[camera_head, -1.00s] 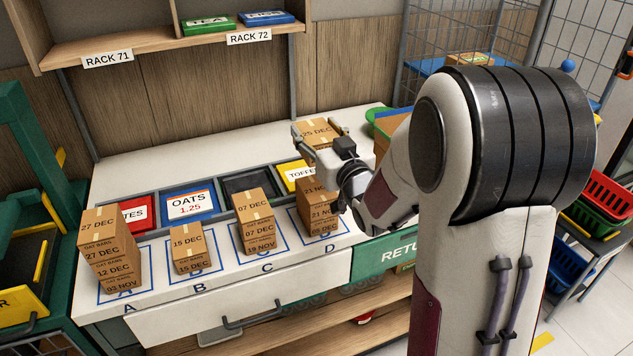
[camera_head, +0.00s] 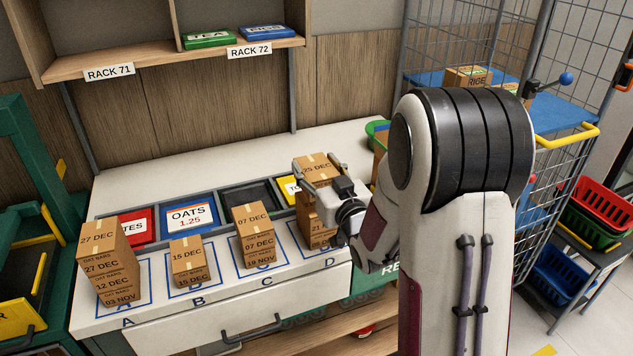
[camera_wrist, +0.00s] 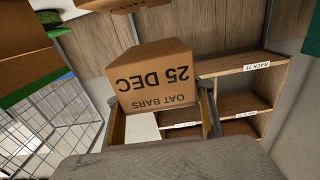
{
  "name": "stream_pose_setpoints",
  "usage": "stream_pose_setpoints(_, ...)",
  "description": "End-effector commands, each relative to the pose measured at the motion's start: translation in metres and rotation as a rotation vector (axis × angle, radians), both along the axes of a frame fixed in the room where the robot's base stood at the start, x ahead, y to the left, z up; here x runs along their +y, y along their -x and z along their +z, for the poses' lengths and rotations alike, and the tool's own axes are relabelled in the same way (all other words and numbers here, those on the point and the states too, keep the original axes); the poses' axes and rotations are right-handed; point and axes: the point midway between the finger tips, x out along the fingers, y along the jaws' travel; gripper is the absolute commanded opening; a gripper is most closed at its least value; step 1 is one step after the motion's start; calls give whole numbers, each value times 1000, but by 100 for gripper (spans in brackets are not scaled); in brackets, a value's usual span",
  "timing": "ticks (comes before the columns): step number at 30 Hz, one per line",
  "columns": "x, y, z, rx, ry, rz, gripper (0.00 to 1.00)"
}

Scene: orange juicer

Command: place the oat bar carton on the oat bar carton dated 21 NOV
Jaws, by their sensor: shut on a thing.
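My gripper (camera_head: 317,170) is shut on an oat bar carton marked 25 DEC (camera_head: 316,163), held over the stack at spot D. The held carton fills the middle of the wrist view (camera_wrist: 152,80), its print upside down there, between the two fingers. Below it in the head view is the stack's carton dated 21 NOV (camera_head: 319,229), its date partly covered by my gripper. The stack's top face is hidden, so I cannot tell whether the held carton touches it.
Carton stacks stand at A (camera_head: 107,262), B (camera_head: 190,262) and C (camera_head: 254,235), left of D. Behind them are the red bin (camera_head: 135,225), the blue oats bin (camera_head: 188,215) and a dark bin (camera_head: 248,193). The counter's back strip (camera_head: 210,172) is clear.

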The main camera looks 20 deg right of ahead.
Motion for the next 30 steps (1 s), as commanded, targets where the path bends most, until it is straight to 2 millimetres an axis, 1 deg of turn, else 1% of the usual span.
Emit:
stream_pose_setpoints(5,0,0,-3,-1,0,0,25)
stream_pose_setpoints(18,0,0,-37,0,0,0,25)
stream_pose_setpoints(22,0,0,-41,-1,1,0,25)
stream_pose_setpoints(30,0,0,-41,-2,1,0,25)
